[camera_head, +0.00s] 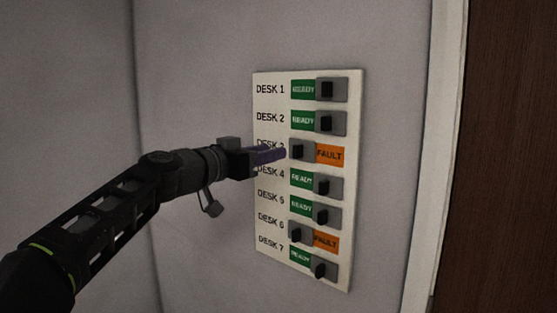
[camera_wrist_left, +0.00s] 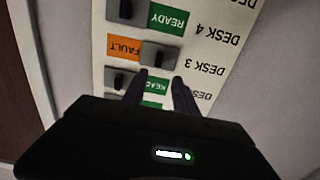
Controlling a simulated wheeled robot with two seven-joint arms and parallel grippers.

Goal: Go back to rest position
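My left gripper (camera_head: 284,154) reaches in from the left in the head view, its purple-tinted fingers close to the DESK 3 switch (camera_head: 299,150). I cannot tell whether they touch it. In the left wrist view, the two dark fingers of the left gripper (camera_wrist_left: 160,76) stand apart with nothing between them, pointing at the panel near the same switch (camera_wrist_left: 160,56). The white switch panel (camera_head: 268,107) hangs on the wall. The DESK 3 switch sits left, beside an orange FAULT label (camera_head: 330,155). My right gripper is in neither view.
DESK 6 also shows an orange FAULT label (camera_head: 325,240). The other rows show green READY labels, such as DESK 1 (camera_head: 303,89). A white door frame (camera_head: 437,150) and a dark brown door (camera_head: 510,150) stand at the right. Bare grey wall surrounds the panel.

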